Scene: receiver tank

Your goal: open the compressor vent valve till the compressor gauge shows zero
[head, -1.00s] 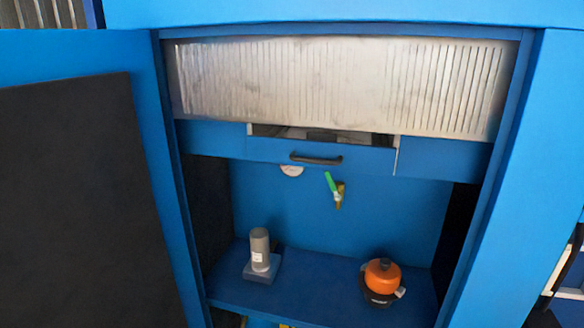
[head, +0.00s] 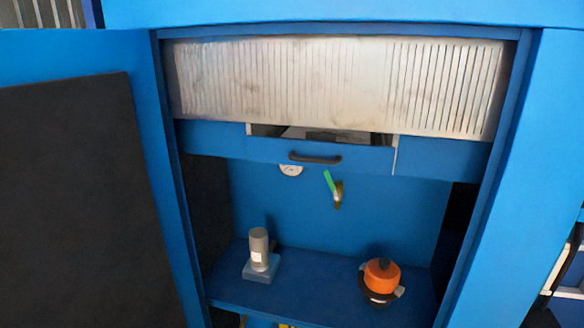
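Inside the blue cabinet, a valve with a green lever (head: 329,181) and a brass body (head: 338,195) sits on the back wall. The lever slants up and to the left from the body. A round white gauge (head: 291,170) is left of the valve, its top hidden behind the drawer front. Its needle is too small to read. I cannot tell from the picture whether these are the compressor's valve and gauge. My gripper does not show in the head view.
A drawer (head: 350,154) with a black handle (head: 315,158) hangs slightly open above the valve. A grey cylinder on a base (head: 259,250) and an orange-topped device (head: 382,276) stand on the shelf (head: 315,290). The cabinet door (head: 150,150) is open at left.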

